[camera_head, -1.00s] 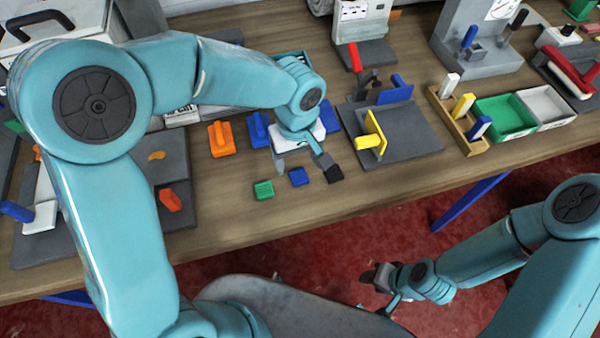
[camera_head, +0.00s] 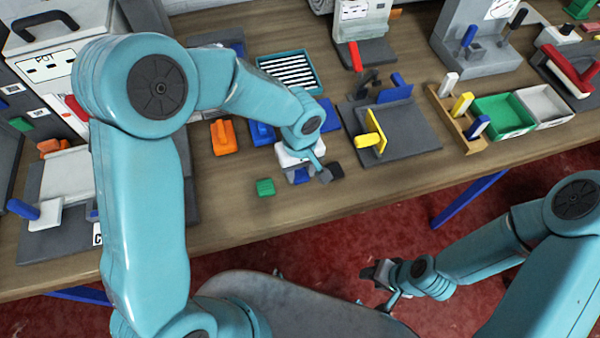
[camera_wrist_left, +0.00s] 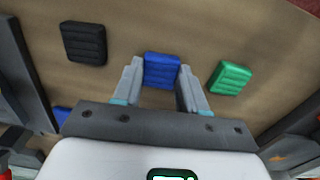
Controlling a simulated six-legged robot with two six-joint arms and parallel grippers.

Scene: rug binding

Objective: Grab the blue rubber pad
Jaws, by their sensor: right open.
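The blue rubber pad (camera_wrist_left: 162,69) is a small ribbed block on the wooden table. In the left wrist view it lies between the two fingertips of my left gripper (camera_wrist_left: 160,76), which is open with a finger on either side. I cannot tell whether the fingers touch it. In the head view my left gripper (camera_head: 304,170) is low over the table and partly hides the blue pad (camera_head: 299,177). My right gripper (camera_head: 381,277) is open and empty, away from the table's front edge.
A green pad (camera_head: 265,187) and a black pad (camera_head: 334,171) lie close on either side. An orange block (camera_head: 223,138) and a grey plate with a yellow part (camera_head: 372,142) stand nearby. The table in front of the pads is clear.

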